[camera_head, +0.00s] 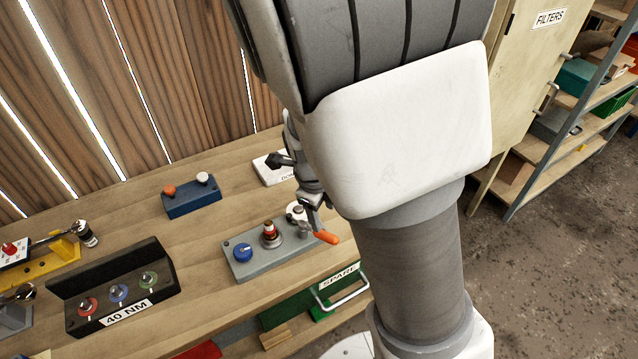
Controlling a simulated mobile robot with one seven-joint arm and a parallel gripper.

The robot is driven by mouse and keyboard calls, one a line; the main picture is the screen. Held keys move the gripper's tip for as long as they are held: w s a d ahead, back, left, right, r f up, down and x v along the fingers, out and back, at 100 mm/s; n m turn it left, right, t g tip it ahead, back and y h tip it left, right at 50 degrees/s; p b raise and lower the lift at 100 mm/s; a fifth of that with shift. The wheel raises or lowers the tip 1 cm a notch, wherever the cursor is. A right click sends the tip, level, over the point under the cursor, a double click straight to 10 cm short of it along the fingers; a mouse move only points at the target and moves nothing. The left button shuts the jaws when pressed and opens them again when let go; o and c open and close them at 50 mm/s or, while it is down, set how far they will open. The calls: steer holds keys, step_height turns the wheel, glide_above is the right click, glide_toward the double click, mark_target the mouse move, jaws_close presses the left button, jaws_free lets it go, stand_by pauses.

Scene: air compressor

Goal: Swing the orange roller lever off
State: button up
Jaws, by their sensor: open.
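The orange lever (326,237) sticks out at the front right end of a grey control panel (243,266) on the wooden bench. Its handle points toward the bench's front right edge. I cannot tell whether a finger touches the lever.
A blue box (191,197) with an orange and a white knob stands behind. A black "40 NM" tray (115,289) sits to the left. A white labelled box (273,168) is close behind my gripper. A green "SPARE" drawer (315,299) is below the bench edge. A cabinet (530,75) stands right.

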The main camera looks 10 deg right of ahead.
step_height(320, 180, up, 6)
steer(key=p, duration=0.2)
steer(key=shift+s+a+r, duration=0.25)
steer(key=shift+s+a, duration=0.2)
steer(key=s+d+r+n+t, duration=0.2)
steer(key=s+r+n, duration=0.4)
steer(key=n, duration=0.7)
steer(key=s+d+r+n+t+y, duration=0.1)
steer(key=s+r+n+t, duration=0.1)
steer(key=s+r+n, duration=0.4)
steer(key=shift+s+d+r+n+y+b, duration=0.35)
steer(key=shift+r+n, duration=1.5)
steer(key=shift+n, duration=1.95)
steer(key=shift+a, duration=0.15)
